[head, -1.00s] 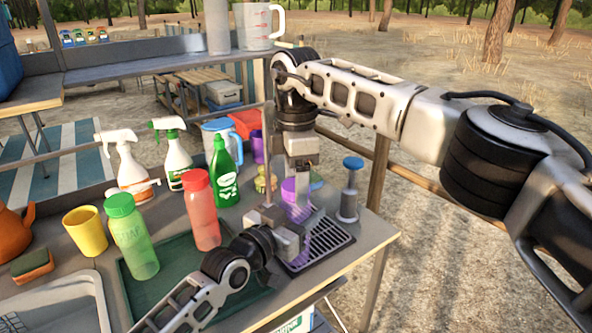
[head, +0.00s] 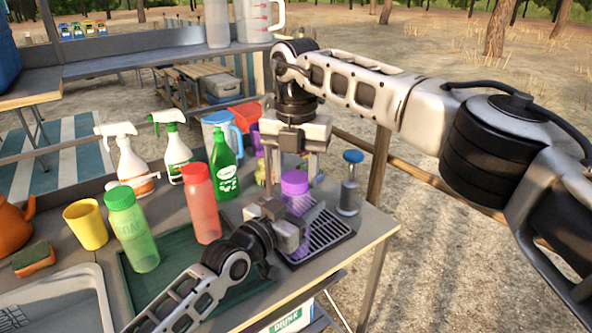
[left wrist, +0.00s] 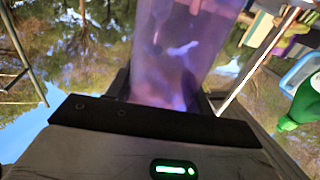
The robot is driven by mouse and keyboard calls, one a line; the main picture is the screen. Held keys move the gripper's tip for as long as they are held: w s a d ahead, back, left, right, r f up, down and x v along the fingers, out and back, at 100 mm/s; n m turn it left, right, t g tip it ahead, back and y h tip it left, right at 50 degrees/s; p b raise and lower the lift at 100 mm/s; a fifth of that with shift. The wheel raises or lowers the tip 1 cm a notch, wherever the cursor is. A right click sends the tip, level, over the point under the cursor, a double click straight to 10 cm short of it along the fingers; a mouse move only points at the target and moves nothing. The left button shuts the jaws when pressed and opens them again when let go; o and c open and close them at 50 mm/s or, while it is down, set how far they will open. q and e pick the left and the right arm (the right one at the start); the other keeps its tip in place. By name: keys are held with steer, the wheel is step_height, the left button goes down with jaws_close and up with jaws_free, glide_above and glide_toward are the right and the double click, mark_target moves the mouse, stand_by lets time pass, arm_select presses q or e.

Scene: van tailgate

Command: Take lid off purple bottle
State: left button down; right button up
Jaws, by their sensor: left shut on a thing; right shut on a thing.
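The translucent purple bottle (head: 299,206) stands over the dark slatted rack, partly hidden by my left gripper. Its opaque purple lid (head: 295,184) shows at the top, below my right gripper. My left gripper (head: 297,224) is shut on the bottle body from the front left. The bottle fills the upper middle of the left wrist view (left wrist: 180,50), between the fingers. My right gripper (head: 297,175) points straight down from above and is shut on the lid, one finger at each side. I cannot tell whether the lid is loose from the bottle.
A red bottle (head: 202,205), a green-lidded bottle (head: 133,235) and a yellow cup (head: 86,226) stand left. Spray bottles (head: 130,165) and a green detergent bottle (head: 223,170) stand behind. A blue-topped metal cylinder (head: 350,185) is close at right, near the table edge.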

steer(key=n, duration=1.5)
steer(key=shift+r, duration=0.1)
steer(key=n, duration=0.8)
steer(key=shift+s, duration=0.1)
steer(key=n, duration=0.4)
steer(key=shift+n, duration=0.3)
steer(key=n, duration=0.3)
steer(key=shift+r, duration=0.2)
steer(key=shift+r, duration=0.9)
